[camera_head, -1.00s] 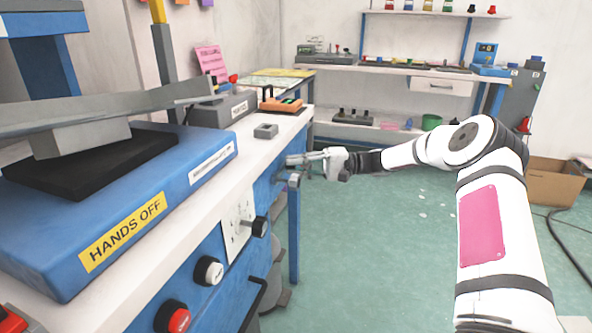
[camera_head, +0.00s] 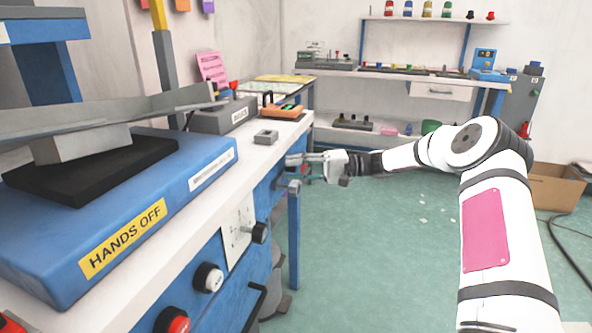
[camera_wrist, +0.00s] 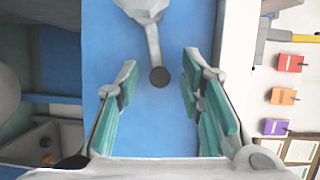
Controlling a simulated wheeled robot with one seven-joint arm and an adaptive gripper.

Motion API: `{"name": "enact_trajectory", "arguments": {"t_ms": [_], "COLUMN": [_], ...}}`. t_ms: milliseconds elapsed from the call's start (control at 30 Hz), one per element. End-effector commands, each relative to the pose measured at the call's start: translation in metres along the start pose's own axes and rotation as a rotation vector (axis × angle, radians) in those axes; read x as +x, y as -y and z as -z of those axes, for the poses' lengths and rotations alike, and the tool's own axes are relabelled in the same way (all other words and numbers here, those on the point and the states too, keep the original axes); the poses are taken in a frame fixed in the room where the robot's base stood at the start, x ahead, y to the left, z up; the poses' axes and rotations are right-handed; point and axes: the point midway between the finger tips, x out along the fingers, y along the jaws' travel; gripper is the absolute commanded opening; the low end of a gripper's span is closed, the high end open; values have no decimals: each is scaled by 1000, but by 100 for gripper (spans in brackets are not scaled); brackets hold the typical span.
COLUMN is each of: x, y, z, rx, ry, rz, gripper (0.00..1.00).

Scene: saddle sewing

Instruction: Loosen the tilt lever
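The wrist view shows a grey lever (camera_wrist: 152,40) with a dark round end (camera_wrist: 159,77), in front of a blue panel. I take it to be the tilt lever. My gripper (camera_wrist: 157,88) is open, with teal-padded fingers on the left and right of the lever's end. There is a gap on both sides, and I see no contact. In the head view my gripper (camera_head: 291,167) is at the far front side of the blue workbench, below the white top. I cannot make out the lever clearly there.
A blue base with a HANDS OFF label (camera_head: 122,238) fills the left of the white bench top (camera_head: 258,160). A cardboard box (camera_head: 556,186) stands right; green floor (camera_head: 400,260) is open.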

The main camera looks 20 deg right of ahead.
Motion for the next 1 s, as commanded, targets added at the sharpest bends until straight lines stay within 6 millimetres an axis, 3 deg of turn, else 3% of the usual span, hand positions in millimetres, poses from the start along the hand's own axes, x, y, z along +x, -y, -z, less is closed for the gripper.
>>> {"name": "enact_trajectory", "arguments": {"t_ms": [267, 700, 1000], "x": [-6, -87, -118], "y": [0, -1, 0], "z": [0, 1, 0], "rx": [0, 0, 1], "ry": [-1, -3, -1], "rz": [0, 0, 0], "gripper": [35, 35, 35]}}
